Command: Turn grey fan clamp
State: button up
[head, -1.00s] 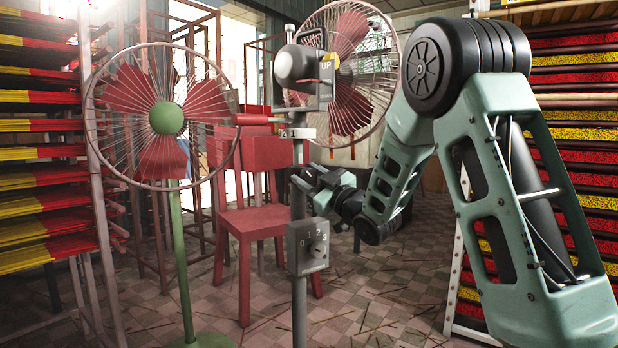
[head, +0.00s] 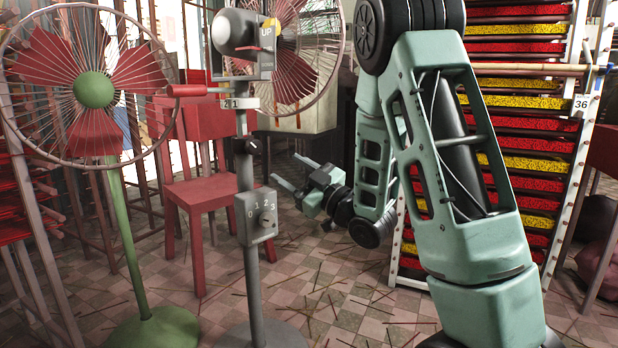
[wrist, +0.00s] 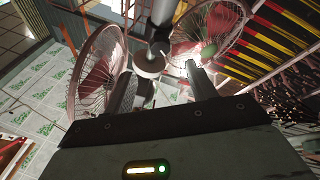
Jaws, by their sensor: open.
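The grey fan's stand pole (head: 246,185) rises left of centre in the head view. It carries a numbered collar (head: 240,103) with a red-handled lever (head: 187,90) pointing left, and a black knob (head: 252,146) on a sleeve below. I cannot tell for certain which part is the clamp. My gripper (head: 287,170) is open and empty, right of the pole and a little lower than the black knob. In the wrist view the fingers of my gripper (wrist: 160,78) are spread, with the pole and a round pale part (wrist: 149,65) showing beyond them.
A grey control box (head: 256,215) with a numbered dial sits on the pole. A green-hubbed fan (head: 92,90) stands left. A red chair (head: 200,190) is behind the pole. Racks of red and yellow incense (head: 530,120) stand right. Thin sticks litter the tiled floor (head: 330,310).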

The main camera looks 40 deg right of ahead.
jog(key=b+v, duration=0.1)
jog(key=b, duration=0.1)
jog(key=b+v, duration=0.2)
jog(key=shift+w+f+b, duration=0.15)
jog(key=shift+f+b, duration=0.2)
jog(key=s+b, duration=0.1)
jog(key=b, duration=0.2)
jog(key=s+b, duration=0.1)
jog(key=b, duration=0.2)
jog(key=shift+d+f, duration=0.1)
jog(key=shift+d, duration=0.1)
